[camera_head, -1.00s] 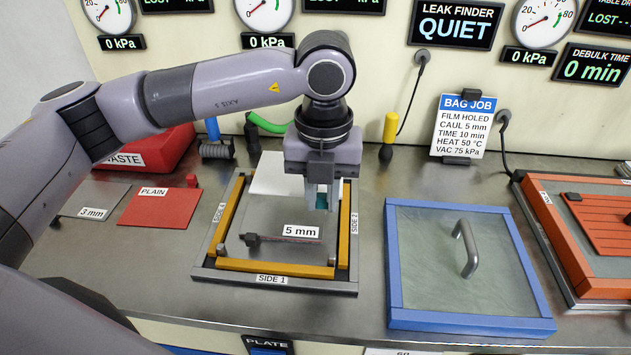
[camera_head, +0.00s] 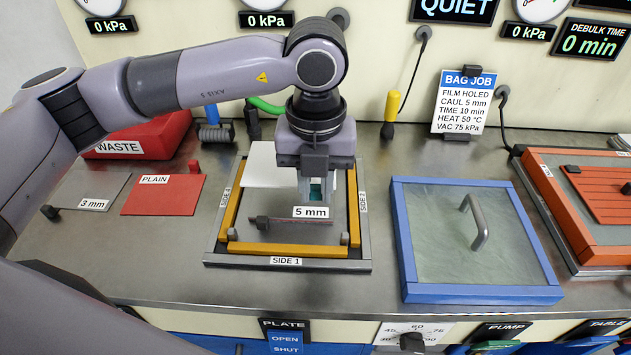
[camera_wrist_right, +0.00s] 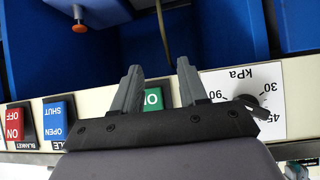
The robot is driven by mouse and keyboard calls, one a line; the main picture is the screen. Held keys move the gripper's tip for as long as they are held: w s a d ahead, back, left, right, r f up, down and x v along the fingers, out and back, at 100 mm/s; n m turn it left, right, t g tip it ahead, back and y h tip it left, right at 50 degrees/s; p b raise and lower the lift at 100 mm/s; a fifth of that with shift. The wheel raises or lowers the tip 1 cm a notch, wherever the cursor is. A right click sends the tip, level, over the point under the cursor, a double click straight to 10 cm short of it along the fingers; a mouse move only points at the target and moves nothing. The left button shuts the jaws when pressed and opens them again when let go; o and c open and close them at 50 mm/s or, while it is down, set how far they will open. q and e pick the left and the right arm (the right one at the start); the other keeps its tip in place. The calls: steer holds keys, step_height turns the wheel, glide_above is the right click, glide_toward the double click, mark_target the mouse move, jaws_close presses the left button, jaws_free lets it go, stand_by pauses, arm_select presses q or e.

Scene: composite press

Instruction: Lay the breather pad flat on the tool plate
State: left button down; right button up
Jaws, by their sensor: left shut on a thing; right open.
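The breather pad (camera_head: 265,165) is a white sheet over the back left part of the tool plate, partly hidden by my left gripper. My left gripper (camera_head: 316,195) points down over the plate, shut on the pad; a bit of teal shows between its fingertips. I cannot tell whether the pad touches what is below. A grey sheet marked 5 mm (camera_head: 335,234) lies inside the strips. My right gripper (camera_wrist_right: 160,82) is open and empty in the right wrist view.
A blue-framed lid with a handle (camera_head: 480,225) stands right of the plate, and an orange frame (camera_head: 560,210) beyond it. Left are a red PLAIN sheet (camera_head: 165,200), a 3 mm sheet (camera_head: 85,185) and a red WASTE bin (camera_head: 155,138). Switches line the front edge.

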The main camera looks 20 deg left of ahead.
arm_select(q)
steer(key=shift+f+b, duration=0.2)
steer(key=shift+b, duration=0.15)
step_height(320, 180, down, 5)
steer(key=b, duration=0.4)
steer(key=shift+r+b, duration=0.2)
steer(key=shift+b, duration=0.1)
steer(key=shift+f+b, duration=0.3)
steer(key=shift+f, duration=0.25)
steer(key=shift+b, duration=0.35)
steer(key=shift+f, duration=0.15)
steer(key=shift+f+b, duration=0.35)
steer(key=shift+b, duration=0.25)
steer(key=shift+f, duration=0.15)
